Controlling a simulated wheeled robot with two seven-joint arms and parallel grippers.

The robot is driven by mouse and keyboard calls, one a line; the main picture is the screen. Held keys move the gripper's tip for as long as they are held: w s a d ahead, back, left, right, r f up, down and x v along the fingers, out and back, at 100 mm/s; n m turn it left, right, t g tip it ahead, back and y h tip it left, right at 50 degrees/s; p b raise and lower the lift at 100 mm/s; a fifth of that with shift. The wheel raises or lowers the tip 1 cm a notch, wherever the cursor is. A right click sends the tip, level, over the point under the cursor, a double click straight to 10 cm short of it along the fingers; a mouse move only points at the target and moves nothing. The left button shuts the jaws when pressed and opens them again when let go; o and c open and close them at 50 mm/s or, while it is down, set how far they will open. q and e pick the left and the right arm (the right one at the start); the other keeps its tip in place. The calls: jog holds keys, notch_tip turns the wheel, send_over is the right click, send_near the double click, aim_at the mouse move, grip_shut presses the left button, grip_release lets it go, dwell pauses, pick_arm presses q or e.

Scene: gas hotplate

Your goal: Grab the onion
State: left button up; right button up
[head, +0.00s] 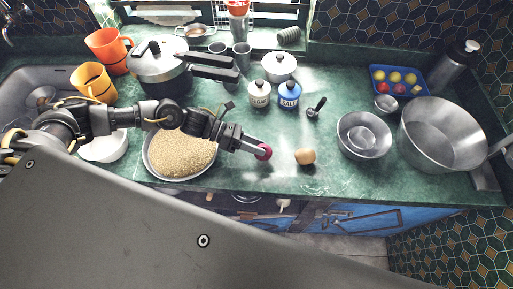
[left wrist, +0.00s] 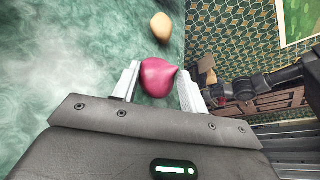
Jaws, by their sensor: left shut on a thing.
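The onion is red-purple; in the head view the onion (head: 264,152) is at the tip of my left gripper (head: 258,149), over the green counter near its front edge. In the left wrist view the onion (left wrist: 158,77) sits between the two pale fingers of my left gripper (left wrist: 157,88). The gripper is shut on it. I cannot tell whether the onion touches the counter. My right gripper is not in view.
A brown potato-like item (head: 305,156) lies right of the onion. A bowl of grain (head: 150,170) stands left. Metal bowls (head: 364,136) stand right. Sugar (head: 259,94) and salt jars (head: 289,96) stand behind. The counter around the brown item is clear.

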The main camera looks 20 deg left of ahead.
pick_arm(q)
jog(key=shift+r+b, duration=0.55)
jog(key=shift+r, duration=0.05)
jog(key=s+d+r+b, duration=0.2)
jog(key=s+d+r, duration=0.3)
jog(key=s+r, duration=0.5)
jog(key=shift+s+d+r, duration=0.15)
jog(key=shift+s+r, duration=0.2)
jog(key=shift+s, duration=1.15)
